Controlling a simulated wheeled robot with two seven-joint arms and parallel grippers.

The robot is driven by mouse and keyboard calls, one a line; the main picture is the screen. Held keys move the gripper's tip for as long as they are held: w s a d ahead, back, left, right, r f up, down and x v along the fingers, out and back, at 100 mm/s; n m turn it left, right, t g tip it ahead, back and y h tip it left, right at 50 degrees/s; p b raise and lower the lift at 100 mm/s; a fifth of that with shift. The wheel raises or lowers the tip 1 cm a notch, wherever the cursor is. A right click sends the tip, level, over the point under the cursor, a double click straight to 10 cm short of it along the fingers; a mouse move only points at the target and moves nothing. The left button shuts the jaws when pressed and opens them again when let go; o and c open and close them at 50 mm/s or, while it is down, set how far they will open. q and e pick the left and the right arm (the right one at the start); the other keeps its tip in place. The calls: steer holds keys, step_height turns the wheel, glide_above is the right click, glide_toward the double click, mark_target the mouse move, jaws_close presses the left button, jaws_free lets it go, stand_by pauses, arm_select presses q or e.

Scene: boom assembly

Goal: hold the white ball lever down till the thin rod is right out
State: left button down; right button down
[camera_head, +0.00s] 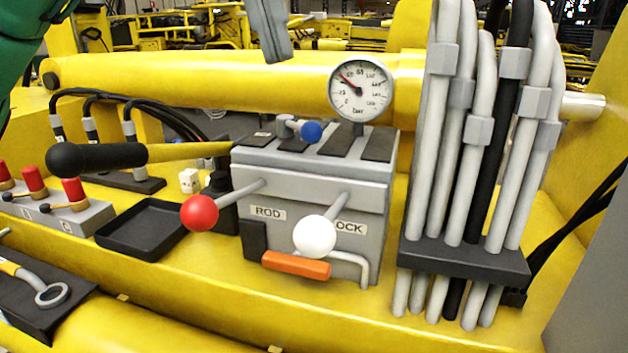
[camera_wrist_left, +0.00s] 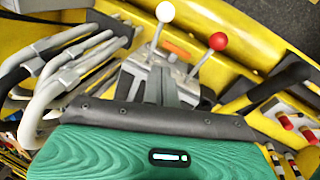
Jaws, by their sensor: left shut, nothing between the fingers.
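The white ball lever (camera_head: 315,235) sticks out of the front of the grey valve block (camera_head: 310,185), its ball covering part of a label that reads "OCK". It also shows in the left wrist view (camera_wrist_left: 165,12). My left gripper (camera_head: 277,58) is shut and empty, above and behind the block, apart from the lever. Its fingers also show in the left wrist view (camera_wrist_left: 168,66). A short bare metal rod (camera_head: 583,106) shows right of the hoses; I cannot tell whether it is the thin rod. My right gripper is not in view.
A red ball lever (camera_head: 199,212) stands left of the white one, near the label "ROD". A gauge (camera_head: 360,90) rises behind the block. Thick hoses (camera_head: 470,150) crowd the right. A long black-handled lever (camera_head: 95,157) and a black tray (camera_head: 155,230) lie left.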

arm_select(q)
steer(key=p, duration=0.2)
glide_toward(332, 211)
steer(key=a, duration=0.1)
steer(key=s+f, duration=0.1)
steer(key=s+f+p, duration=0.1)
steer(key=f, duration=0.1)
steer(key=s+f, duration=0.1)
steer(key=shift+s+d+f, duration=0.1)
steer(key=shift+d+f, duration=0.15)
steer(key=shift+d, duration=0.1)
